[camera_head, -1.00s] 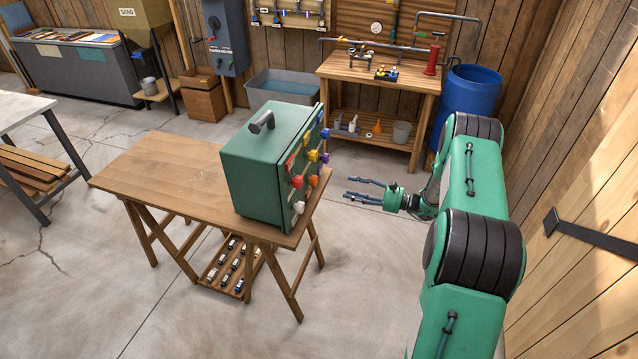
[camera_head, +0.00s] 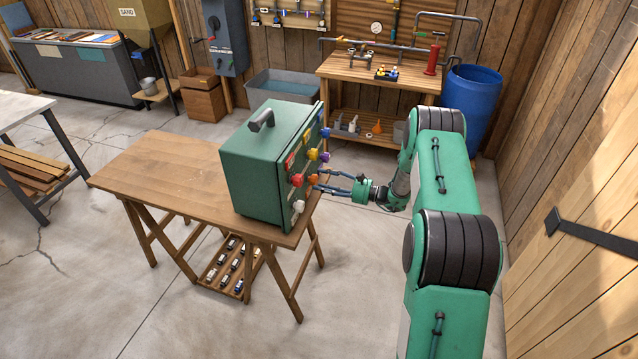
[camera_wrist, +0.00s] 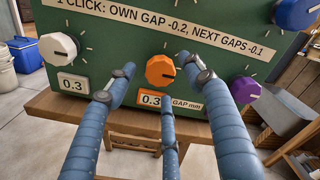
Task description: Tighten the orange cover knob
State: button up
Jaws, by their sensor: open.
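The orange cover knob (camera_wrist: 160,71) is on the green panel of the box, in the middle of the wrist view, with a dark pointer line on it. A label (camera_wrist: 150,98) below it reads 0.3, beside the words GAP mm. My gripper (camera_wrist: 155,75) is open, with its blue fingers in front of the panel on the left, right and below the knob. They look apart from the knob, but contact is hard to judge. In the head view the knob (camera_head: 312,179) shows on the box's right face, just left of my gripper (camera_head: 325,181).
A white knob (camera_wrist: 58,48) marked 0.3 is to the left, a purple knob (camera_wrist: 245,90) to the right and a blue knob (camera_wrist: 296,12) above right. The green box (camera_head: 262,165) stands on a wooden table (camera_head: 165,175). Floor is clear right of the table.

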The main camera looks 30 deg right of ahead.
jog(key=shift+x, duration=0.95)
jog(key=c, duration=1.2)
jog(key=shift+m, duration=0.3)
jog(key=m+p, duration=0.1)
jog(key=m, duration=0.3)
jog(key=shift+m+p, duration=0.75)
jog(key=shift+m, duration=1.35)
